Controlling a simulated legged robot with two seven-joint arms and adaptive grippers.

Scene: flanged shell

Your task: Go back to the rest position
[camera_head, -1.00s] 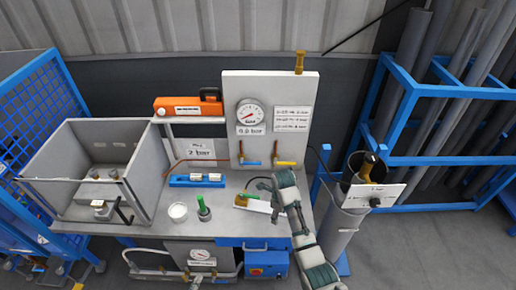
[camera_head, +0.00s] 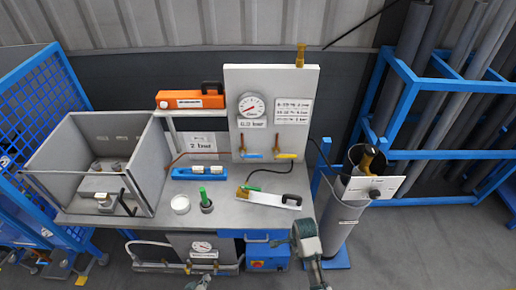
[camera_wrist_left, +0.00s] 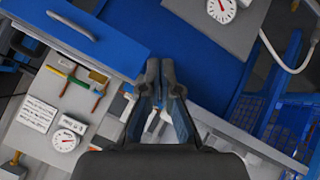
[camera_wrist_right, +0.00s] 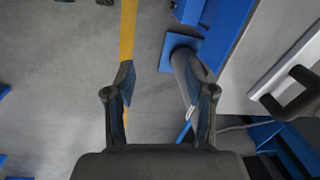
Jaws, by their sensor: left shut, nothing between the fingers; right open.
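My left gripper (camera_wrist_left: 161,75) is shut and empty in the left wrist view, with the bench and its blue drawer front beyond it. My right gripper (camera_wrist_right: 163,85) is open and empty in the right wrist view, over grey floor with a yellow stripe. In the head view, part of my right arm (camera_head: 307,243) stands at the bottom, in front of the bench's front edge. A small part of my left arm (camera_head: 201,283) shows at the bottom edge. The fingers cannot be made out in the head view.
A gauge panel (camera_head: 270,80) stands behind. A grey cylinder (camera_head: 340,220) stands at the right.

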